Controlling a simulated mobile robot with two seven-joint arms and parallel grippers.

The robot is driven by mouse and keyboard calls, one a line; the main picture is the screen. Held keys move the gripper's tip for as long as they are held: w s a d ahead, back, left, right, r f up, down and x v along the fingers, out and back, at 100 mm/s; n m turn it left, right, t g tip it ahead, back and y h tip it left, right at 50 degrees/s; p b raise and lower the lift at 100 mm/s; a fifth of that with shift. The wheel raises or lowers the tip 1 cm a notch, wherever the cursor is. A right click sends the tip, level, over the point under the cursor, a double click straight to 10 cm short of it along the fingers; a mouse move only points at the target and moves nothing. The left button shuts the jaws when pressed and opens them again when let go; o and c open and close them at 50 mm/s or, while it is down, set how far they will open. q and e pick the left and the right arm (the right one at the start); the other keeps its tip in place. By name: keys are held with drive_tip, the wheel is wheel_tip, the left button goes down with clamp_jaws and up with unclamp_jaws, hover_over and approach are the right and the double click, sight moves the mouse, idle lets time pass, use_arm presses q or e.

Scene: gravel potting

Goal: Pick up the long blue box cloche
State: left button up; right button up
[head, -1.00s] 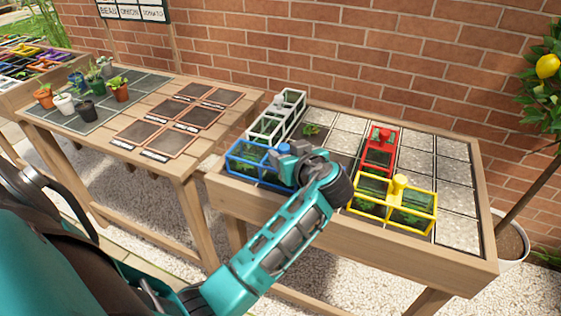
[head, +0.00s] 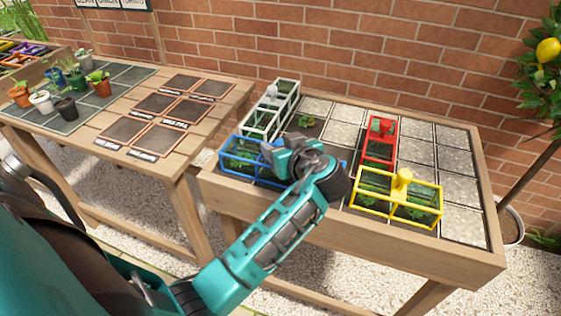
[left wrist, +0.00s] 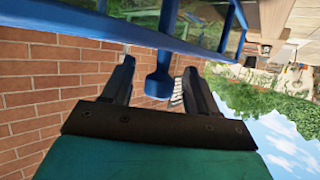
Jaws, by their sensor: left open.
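The long blue box cloche (head: 232,160) stands at the front left of the right-hand table, its clear panes showing green plants inside. My left gripper (head: 283,150) is over its middle and hides the knob in the head view. In the left wrist view, which looks upside down, the cloche's blue frame (left wrist: 100,24) crosses the top. Its blue knob (left wrist: 158,82) hangs between the two fingers of my left gripper (left wrist: 159,66). The fingers are open, with a gap visible on each side of the knob. My right gripper is not in view.
A white cloche (head: 270,112) stands just behind the blue one. A red cloche (head: 379,140) and a yellow cloche (head: 395,195) stand to the right. A small loose plant (head: 306,121) sits on the table. Bare gravel squares (head: 462,182) lie at the right.

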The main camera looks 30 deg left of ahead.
use_arm(q)
clamp_jaws()
idle(0.3)
drive_tip(key=shift+r, duration=0.2)
idle(0.4)
